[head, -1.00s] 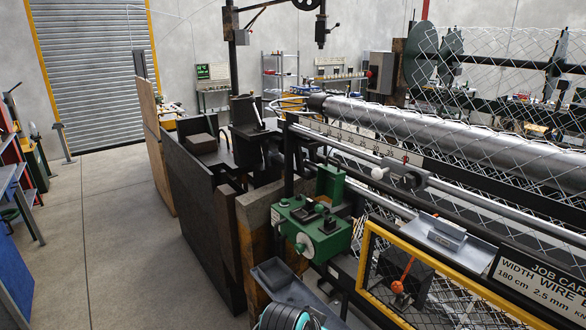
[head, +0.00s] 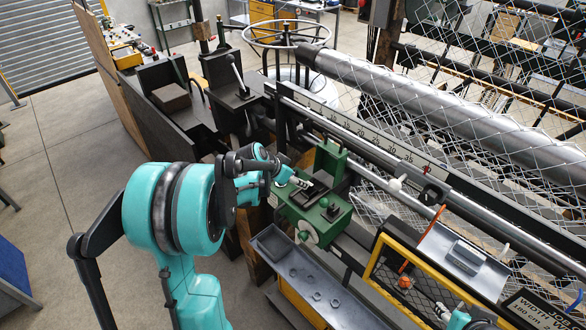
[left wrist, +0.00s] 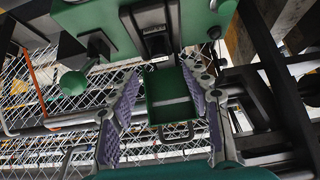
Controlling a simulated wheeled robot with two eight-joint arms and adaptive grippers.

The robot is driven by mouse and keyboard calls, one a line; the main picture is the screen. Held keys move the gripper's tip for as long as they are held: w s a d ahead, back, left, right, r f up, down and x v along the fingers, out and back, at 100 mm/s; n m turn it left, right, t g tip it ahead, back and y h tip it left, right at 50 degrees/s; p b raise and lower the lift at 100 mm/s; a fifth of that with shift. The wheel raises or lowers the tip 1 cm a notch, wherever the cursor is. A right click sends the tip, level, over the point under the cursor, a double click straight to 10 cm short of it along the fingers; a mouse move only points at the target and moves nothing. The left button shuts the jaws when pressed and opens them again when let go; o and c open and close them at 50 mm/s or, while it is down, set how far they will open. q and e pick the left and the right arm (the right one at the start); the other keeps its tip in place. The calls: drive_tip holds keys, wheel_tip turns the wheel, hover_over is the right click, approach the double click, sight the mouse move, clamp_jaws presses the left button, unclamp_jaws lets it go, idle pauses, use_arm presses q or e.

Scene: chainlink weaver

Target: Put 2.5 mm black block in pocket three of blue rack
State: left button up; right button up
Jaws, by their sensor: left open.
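A green machine head (head: 292,212) carries dark parts on top; one dark block-like part (head: 316,190) lies beside my left gripper (head: 303,183). I cannot read any size on it. In the left wrist view, my left gripper (left wrist: 158,88) is open, its purple-padded fingers spread with a green part (left wrist: 165,105) showing between them. A dark block-like piece (left wrist: 157,44) shows beyond the fingertips, apart from them. I cannot make out a blue rack with pockets. A teal part of my right arm shows at the bottom right of the head view; its gripper (head: 443,311) is small and unclear.
A grey tray (head: 270,243) and several loose rings lie in front of the green machine. A long roller with wire mesh (head: 440,110) runs to the right. A yellow-framed guard (head: 385,275) and a sloped metal plate (head: 465,255) stand at the lower right.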

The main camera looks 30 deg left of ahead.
use_arm(q)
drive_tip(key=b+x, duration=0.5)
drive_tip(key=x, duration=0.4)
drive_tip(key=shift+f, duration=0.25)
drive_tip(key=shift+w+d+f+b, duration=0.1)
drive_tip(key=shift+w+d+b, duration=0.05)
drive_tip(key=shift+b, duration=0.2)
clamp_jaws()
